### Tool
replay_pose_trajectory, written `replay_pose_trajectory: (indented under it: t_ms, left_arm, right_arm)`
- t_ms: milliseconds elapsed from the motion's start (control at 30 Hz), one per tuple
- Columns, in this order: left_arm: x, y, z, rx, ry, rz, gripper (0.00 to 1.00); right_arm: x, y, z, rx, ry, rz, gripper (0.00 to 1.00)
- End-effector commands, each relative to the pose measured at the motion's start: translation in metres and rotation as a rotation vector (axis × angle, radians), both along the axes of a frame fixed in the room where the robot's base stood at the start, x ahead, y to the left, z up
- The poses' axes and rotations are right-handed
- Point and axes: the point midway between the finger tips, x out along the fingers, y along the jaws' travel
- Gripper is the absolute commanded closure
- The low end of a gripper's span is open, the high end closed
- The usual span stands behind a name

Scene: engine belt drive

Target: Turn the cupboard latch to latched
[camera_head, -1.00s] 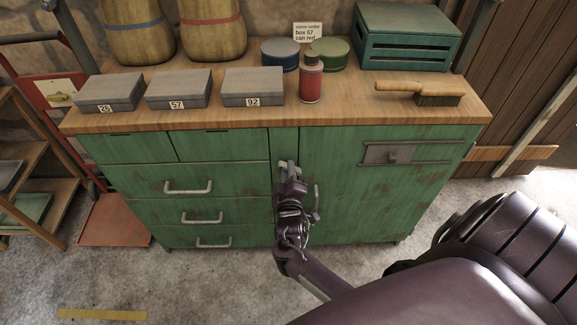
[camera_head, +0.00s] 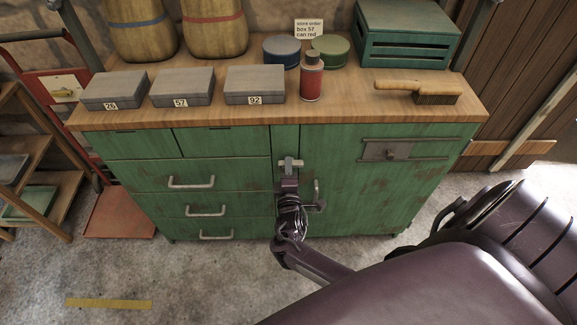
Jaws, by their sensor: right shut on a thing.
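The green cupboard (camera_head: 345,165) has a door on the right with a vertical handle (camera_head: 317,195). A small grey latch (camera_head: 291,163) sits near the door's upper left edge. Its visible bar lies roughly level, crosswise. My right gripper (camera_head: 288,176) reaches up from below and is shut on the latch, hiding its lower part. My left gripper is not in view.
Grey numbered boxes (camera_head: 181,88), a red can (camera_head: 311,80) and a brush (camera_head: 418,90) stand on the wooden top (camera_head: 340,109). A grey sliding plate (camera_head: 388,151) is on the door's upper right. The floor in front is mostly clear.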

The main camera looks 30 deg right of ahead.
Motion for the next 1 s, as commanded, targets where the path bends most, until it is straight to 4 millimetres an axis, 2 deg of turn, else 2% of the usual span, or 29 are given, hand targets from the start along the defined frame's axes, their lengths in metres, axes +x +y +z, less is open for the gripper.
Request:
replay_pose_trajectory:
  t_ms: [400, 433, 533, 833, 1000]
  left_arm:
    - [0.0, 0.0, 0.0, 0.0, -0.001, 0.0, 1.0]
    - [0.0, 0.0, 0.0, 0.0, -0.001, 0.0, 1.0]
    - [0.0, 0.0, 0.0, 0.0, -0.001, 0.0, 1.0]
    - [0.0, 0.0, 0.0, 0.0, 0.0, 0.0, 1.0]
    - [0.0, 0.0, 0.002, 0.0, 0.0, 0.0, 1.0]
  right_arm:
    - [0.001, -0.001, 0.001, -0.006, 0.0, 0.0, 1.0]
    - [0.001, -0.001, 0.001, -0.006, 0.0, 0.0, 0.76]
    - [0.001, 0.0, 0.001, -0.005, 0.001, 0.0, 0.63]
    - [-0.001, 0.001, 0.0, -0.004, 0.003, 0.0, 0.63]
    - [-0.019, 0.012, -0.001, -0.002, 0.004, 0.001, 0.63]
